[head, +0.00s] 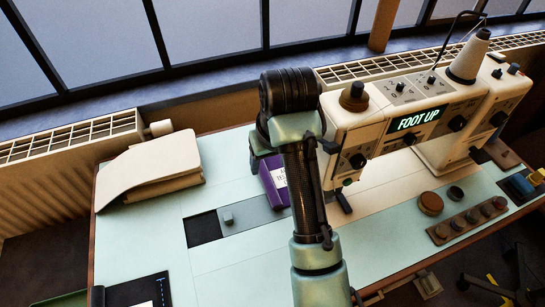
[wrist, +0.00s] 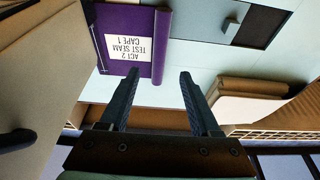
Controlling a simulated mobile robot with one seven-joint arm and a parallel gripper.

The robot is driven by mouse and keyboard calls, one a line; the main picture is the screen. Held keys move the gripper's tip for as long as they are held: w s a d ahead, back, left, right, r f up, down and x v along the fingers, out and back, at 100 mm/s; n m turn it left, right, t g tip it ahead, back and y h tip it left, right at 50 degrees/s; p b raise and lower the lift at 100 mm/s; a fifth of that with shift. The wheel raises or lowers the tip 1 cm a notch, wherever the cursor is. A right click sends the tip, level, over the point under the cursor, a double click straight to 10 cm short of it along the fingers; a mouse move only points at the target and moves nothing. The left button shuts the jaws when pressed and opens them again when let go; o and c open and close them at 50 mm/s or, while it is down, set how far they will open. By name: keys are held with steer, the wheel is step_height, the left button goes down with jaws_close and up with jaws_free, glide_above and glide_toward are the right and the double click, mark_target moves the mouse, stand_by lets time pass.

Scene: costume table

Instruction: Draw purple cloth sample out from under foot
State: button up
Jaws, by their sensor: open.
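The purple cloth sample (head: 273,178) lies on the pale table beside the sewing machine (head: 345,140), partly hidden behind my arm in the head view. In the wrist view the cloth (wrist: 118,67) carries a white label reading "ACT 2 TEST SEAM CAPE 1" and has a raised, roll-like edge on its right. My gripper (wrist: 159,72) is open and empty, its fingers apart, with the rolled edge showing between them; I cannot tell the height gap. The machine's display (head: 418,119) reads "FOOT UP". The foot and the cloth's far end are not clearly visible.
A cream folded stack (head: 150,172) lies at the table's left. A recessed dark slot with a grey sliding cover (head: 252,216) is in front of the cloth. Round knobs (head: 430,203) and a button strip stand at the right.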

mark_target(267, 177)
steer(key=b+x, duration=0.1)
steer(key=x, duration=0.7)
steer(key=shift+w+f, duration=0.1)
steer(key=shift+f, duration=0.1)
jaws_close()
